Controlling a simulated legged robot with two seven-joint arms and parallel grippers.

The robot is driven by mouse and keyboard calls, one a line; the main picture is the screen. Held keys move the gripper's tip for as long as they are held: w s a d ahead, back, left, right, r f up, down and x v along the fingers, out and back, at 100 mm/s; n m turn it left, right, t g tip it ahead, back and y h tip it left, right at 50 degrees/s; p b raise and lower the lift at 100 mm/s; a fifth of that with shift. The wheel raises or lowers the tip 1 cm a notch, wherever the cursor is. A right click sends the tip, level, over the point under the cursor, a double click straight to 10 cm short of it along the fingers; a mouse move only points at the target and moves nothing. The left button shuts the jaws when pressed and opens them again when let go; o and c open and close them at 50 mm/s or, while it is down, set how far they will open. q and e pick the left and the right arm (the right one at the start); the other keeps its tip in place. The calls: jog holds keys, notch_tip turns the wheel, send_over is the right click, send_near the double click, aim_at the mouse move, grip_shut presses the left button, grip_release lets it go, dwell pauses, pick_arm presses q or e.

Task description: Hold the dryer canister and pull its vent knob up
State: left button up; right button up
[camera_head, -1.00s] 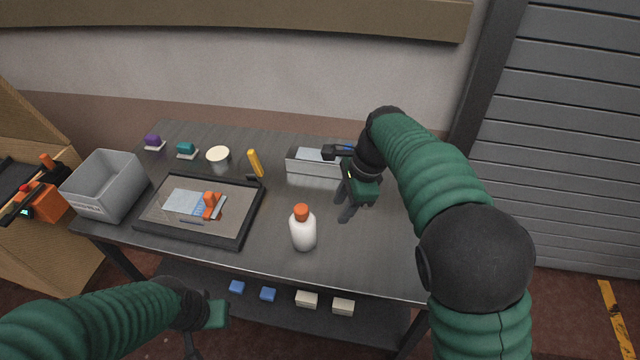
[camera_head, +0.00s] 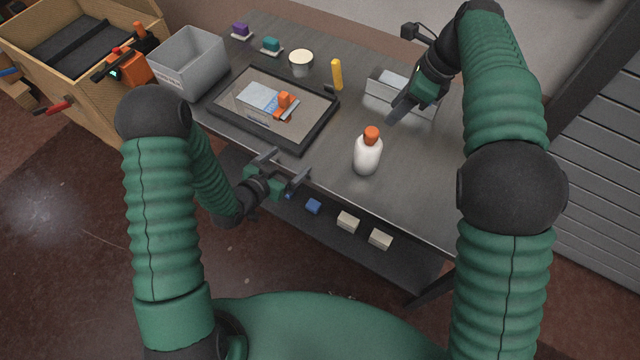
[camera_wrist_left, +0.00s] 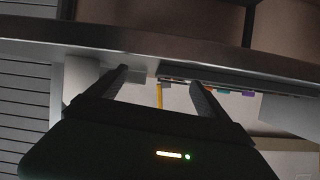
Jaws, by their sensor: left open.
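The canister (camera_head: 367,155) is a white bottle standing upright on the table, right of the black-rimmed tray. Its orange knob (camera_head: 371,134) sits on top. My left gripper (camera_head: 285,169) is open and empty at the table's front edge, left of the canister and apart from it. In the left wrist view its two fingers (camera_wrist_left: 158,88) are spread with nothing between them; a pale shape beside the left finger may be the canister. My right gripper (camera_head: 399,108) is behind and right of the canister, not touching it, fingers pointing down; their opening is unclear.
The tray (camera_head: 222,111) holds an orange-handled item and a packet. A grey bin (camera_head: 188,65), a cream-topped round tub (camera_head: 301,62), a yellow tool (camera_head: 337,74) and a pale open box (camera_head: 386,88) stand nearby. Blocks lie on the lower shelf.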

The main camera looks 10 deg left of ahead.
aim_at(368, 154)
pick_arm(q)
jog(key=s+d+m+h, duration=0.1)
jog(key=s+d+h, duration=0.1)
jog(key=d, duration=0.1)
jog(key=s+d+r+m+h, duration=0.1)
jog(key=d+h, duration=0.2)
jog(key=d, duration=0.1)
jog(key=s+d+m+t+h, duration=0.1)
jog(key=s+d+h, duration=0.1)
jog(key=d, duration=0.1)
jog(key=shift+s+d+r+h, duration=0.15)
jog(key=shift+s+r+h, duration=0.15)
jog(key=x, duration=1.6)
jog(key=shift+w+r, duration=0.1)
pick_arm(e)
jog(key=shift+a, duration=0.15)
pick_arm(q)
grip_shut()
pick_arm(e)
jog(key=shift+c, duration=0.3)
jog(key=shift+d+f, duration=0.2)
jog(key=shift+c, duration=1.2)
jog(key=d+f, duration=0.1)
jog(key=d+f+n+y, duration=0.1)
jog(key=d, duration=0.1)
jog(key=shift+w+d, duration=0.1)
jog(key=shift+d, duration=0.1)
grip_shut()
jog(key=x, duration=1)
jog(key=shift+f, duration=0.1)
